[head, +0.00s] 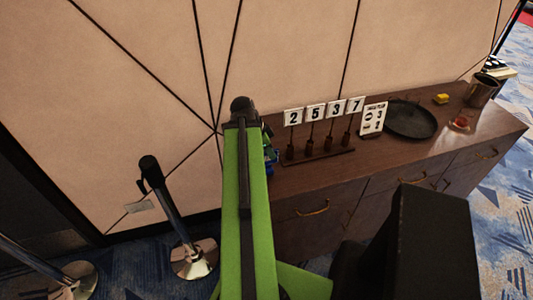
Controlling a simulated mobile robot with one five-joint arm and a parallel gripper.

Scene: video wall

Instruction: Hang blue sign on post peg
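A post (175,215) with a black top and a shiny round base stands on the carpet left of my arm. A short dark peg-like piece juts from the left of its top. A small blue shape (271,160) shows just right of my green arm at the cabinet's left end. My arm covers most of it, so I cannot tell whether it is the blue sign. My gripper is hidden behind my arm, and what it holds cannot be seen.
A wooden cabinet (375,180) bears a rack of number cards (318,155), a small white sign (373,118), a black tray (410,120), a yellow block (441,98), and a metal bucket (482,90). Another post base (75,280) stands at lower left. A panelled wall (290,50) stands behind.

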